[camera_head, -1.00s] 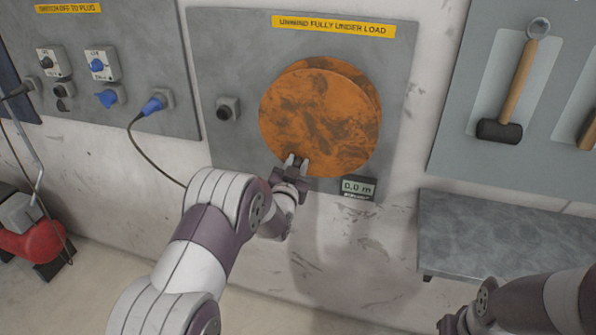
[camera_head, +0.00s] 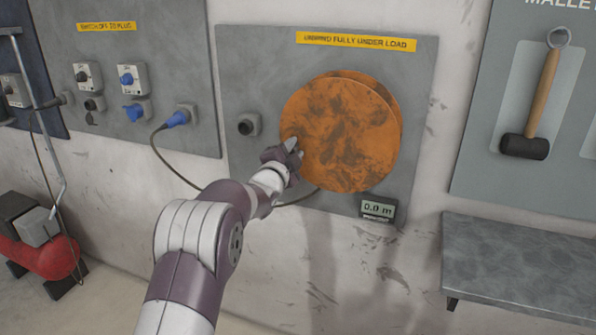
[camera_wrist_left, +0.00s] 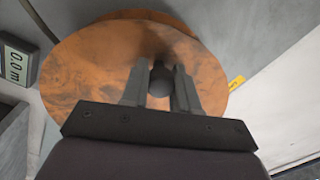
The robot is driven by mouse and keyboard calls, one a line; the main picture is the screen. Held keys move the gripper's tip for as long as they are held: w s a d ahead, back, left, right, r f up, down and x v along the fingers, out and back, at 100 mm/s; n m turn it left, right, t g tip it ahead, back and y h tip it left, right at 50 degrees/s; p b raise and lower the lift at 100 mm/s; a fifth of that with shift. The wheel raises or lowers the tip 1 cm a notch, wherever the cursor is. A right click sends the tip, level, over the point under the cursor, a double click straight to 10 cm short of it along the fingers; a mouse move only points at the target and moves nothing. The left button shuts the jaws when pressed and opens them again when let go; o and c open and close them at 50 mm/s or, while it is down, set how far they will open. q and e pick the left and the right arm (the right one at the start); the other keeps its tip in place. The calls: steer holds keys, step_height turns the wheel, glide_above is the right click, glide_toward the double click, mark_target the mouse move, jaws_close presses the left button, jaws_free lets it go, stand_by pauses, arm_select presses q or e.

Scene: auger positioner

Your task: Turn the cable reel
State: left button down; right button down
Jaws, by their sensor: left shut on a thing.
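The cable reel (camera_head: 345,135) is a round, rust-orange disc pair on a grey wall panel, under a yellow label. My left gripper (camera_head: 292,148) is at the reel's left edge, in front of its face. In the left wrist view the reel (camera_wrist_left: 85,72) fills the upper middle, and the left gripper (camera_wrist_left: 160,85) is shut on a dark round knob (camera_wrist_left: 160,80) on its face. The fingers hide part of the knob. The length display (camera_head: 377,208) below the reel reads 0.0 m. My right gripper is not in view.
A black socket (camera_head: 248,125) sits left of the reel. A blue plug (camera_head: 177,118) on the left panel has a dark cable running behind my left arm. A grey shelf (camera_head: 520,262) juts out at lower right, below a hanging mallet (camera_head: 535,100).

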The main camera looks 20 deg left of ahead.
mark_target(324, 99)
arm_select(q)
steer(key=r+m+b, duration=0.1)
steer(key=r+m, duration=0.1)
steer(key=r+m+b, duration=0.2)
steer(key=shift+a+m, duration=0.2)
steer(key=shift+m, duration=0.2)
steer(key=shift+d+r+m+h+b, duration=0.15)
steer(key=shift+r+m+h+b, duration=0.15)
steer(key=shift+r+m, duration=0.65)
steer(key=r+m, duration=0.1)
steer(key=d+r+m, duration=0.1)
steer(key=m, duration=0.1)
steer(key=shift+r+b, duration=0.15)
steer(key=shift+b, duration=0.15)
steer(key=d+r+m, duration=0.1)
steer(key=r+m, duration=0.1)
steer(key=shift+d+m, duration=0.2)
steer(key=shift+m, duration=0.15)
steer(key=shift+d+r+m+h, duration=0.3)
steer(key=shift+d+r+m, duration=0.25)
steer(key=shift+m, duration=0.35)
steer(key=shift+s+d+r+m, duration=0.1)
steer(key=shift+d+r+m, duration=0.3)
steer(key=shift+d+m, duration=0.5)
steer(key=shift+d+r+m, duration=0.35)
steer(key=shift+d+m, duration=0.2)
steer(key=shift+m, duration=0.55)
steer(key=c, duration=0.9)
jaws_free()
steer(key=shift+d, duration=0.1)
